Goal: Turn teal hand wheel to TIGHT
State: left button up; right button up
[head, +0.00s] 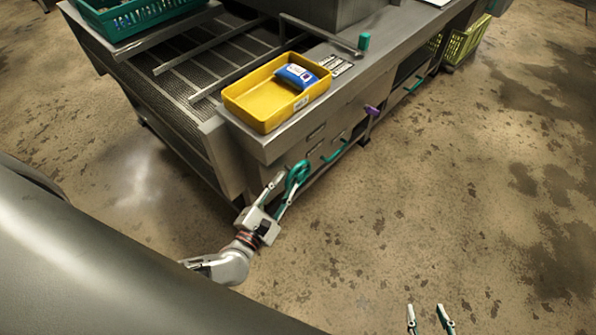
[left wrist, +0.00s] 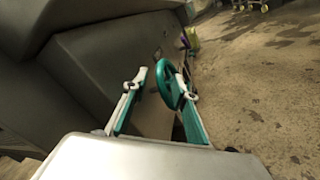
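The teal hand wheel (head: 297,175) is on the front face of the metal bench, below the yellow tray. It also shows in the left wrist view (left wrist: 165,80), near the fingertips. My left gripper (head: 278,190) is at the wheel with its two fingers spread apart. In the left wrist view the left gripper (left wrist: 163,84) has one finger left of the wheel and the other at its right side. I cannot tell whether the fingers touch the rim. My right gripper (head: 427,312) is open and empty over the floor at the bottom. The TIGHT mark cannot be made out.
A yellow tray (head: 262,121) holding a blue-and-white pack (head: 296,76) stands on the bench. A teal knob on a lever (head: 364,42) rises behind it. Teal handles (head: 335,150) and a purple knob (head: 371,110) stick out of the front. The floor to the right is clear.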

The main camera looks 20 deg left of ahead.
aim_at(292, 174)
pick_arm(q)
jog(key=w, duration=0.6)
jog(key=shift+w+d, duration=0.3)
jog(key=shift+w, duration=0.05)
grip_shut()
